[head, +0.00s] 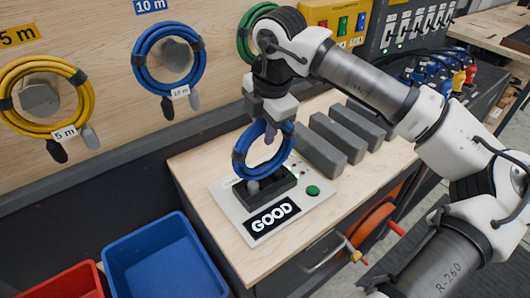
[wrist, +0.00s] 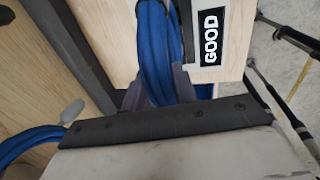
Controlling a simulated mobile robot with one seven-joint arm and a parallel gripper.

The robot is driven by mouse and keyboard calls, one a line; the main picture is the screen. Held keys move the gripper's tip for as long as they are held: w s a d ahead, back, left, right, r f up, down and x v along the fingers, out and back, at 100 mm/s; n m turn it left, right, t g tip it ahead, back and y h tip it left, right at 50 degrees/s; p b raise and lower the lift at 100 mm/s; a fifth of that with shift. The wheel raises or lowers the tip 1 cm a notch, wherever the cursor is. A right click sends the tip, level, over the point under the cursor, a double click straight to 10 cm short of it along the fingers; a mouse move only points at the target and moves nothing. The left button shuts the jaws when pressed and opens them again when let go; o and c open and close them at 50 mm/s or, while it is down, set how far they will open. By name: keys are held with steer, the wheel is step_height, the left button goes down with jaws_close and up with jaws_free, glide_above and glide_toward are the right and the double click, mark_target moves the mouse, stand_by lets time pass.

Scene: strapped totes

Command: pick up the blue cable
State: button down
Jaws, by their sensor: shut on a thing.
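A coiled blue cable (head: 241,152) hangs upright from my gripper (head: 268,128) in the head view. My gripper is shut on the top of the coil. The coil's lower part is at the black block of a tester (head: 320,200) whose display reads GOOD; I cannot tell if they touch. In the wrist view the held cable (wrist: 155,50) runs between the fingers of my gripper (wrist: 160,92). A second blue cable coil (head: 143,66) hangs on the wall panel under a 10 m label; a blue coil (wrist: 25,140) shows at the wrist view's left edge.
A yellow coil (head: 13,72) hangs at the left; a green coil (head: 243,38) is partly behind my arm. Grey blocks (head: 325,148) stand on the wooden bench (head: 190,160) right of the tester. A blue tote (head: 165,262) and a red tote (head: 70,284) stand lower left.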

steer(key=shift+r, duration=0.15)
stand_by(0.7)
step_height(320, 180, up, 20)
steer(key=b, duration=0.3)
stand_by(0.6)
stand_by(1.3)
